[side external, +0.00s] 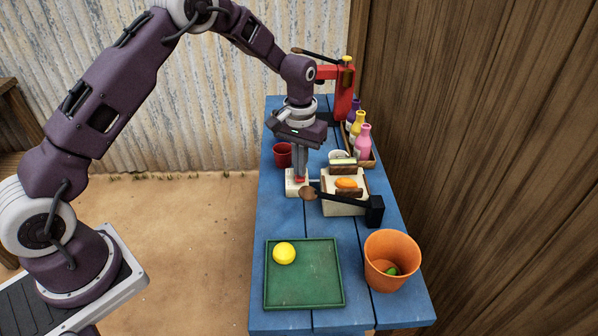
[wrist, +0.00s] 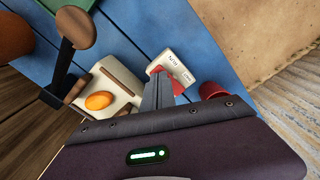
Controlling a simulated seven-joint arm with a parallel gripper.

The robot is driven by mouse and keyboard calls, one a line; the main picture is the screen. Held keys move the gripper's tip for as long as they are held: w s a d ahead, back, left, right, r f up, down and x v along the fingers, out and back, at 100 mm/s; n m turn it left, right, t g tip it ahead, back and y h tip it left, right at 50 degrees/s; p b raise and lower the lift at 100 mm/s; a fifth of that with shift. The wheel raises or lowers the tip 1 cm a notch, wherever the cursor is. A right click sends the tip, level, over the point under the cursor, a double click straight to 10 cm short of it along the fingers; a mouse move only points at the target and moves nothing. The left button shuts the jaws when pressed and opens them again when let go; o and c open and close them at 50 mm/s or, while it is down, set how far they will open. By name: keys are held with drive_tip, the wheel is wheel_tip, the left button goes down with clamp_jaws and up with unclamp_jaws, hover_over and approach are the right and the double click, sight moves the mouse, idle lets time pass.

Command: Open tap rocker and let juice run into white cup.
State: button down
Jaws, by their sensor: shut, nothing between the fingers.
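A small white box with a red rocker (side external: 300,180) sits on the blue table. In the wrist view the white box (wrist: 172,58) carries lettering like "RUN", and the red rocker (wrist: 178,80) shows beside my fingers. The fingertips also show in the wrist view (wrist: 157,78). A red tap stand (side external: 343,92) with a yellow top is at the back. A white cup (side external: 334,154) is partly hidden behind the cream block. No juice stream is visible.
A cream block (side external: 342,207) with an orange piece and a black, wooden-knobbed lever (side external: 345,201) stands right of the rocker. A red cup (side external: 282,155) is behind left. Bottles (side external: 363,142), a green tray (side external: 325,285) with a yellow ball, and an orange pot (side external: 391,255) surround it.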

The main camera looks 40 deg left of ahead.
drive_tip(key=shift+f, duration=0.85)
idle(0.3)
drive_tip(key=shift+r, duration=3.55)
drive_tip(key=s+d+r+m+t, duration=0.1)
drive_tip(key=s+r+t, duration=0.2)
drive_tip(key=s+r, duration=1.4)
drive_tip(key=s+d+r+m+t, duration=0.1)
drive_tip(key=s+m+t, duration=0.1)
drive_tip(key=s, duration=1.4)
drive_tip(key=shift+r+t, duration=0.3)
drive_tip(key=shift+r, duration=0.05)
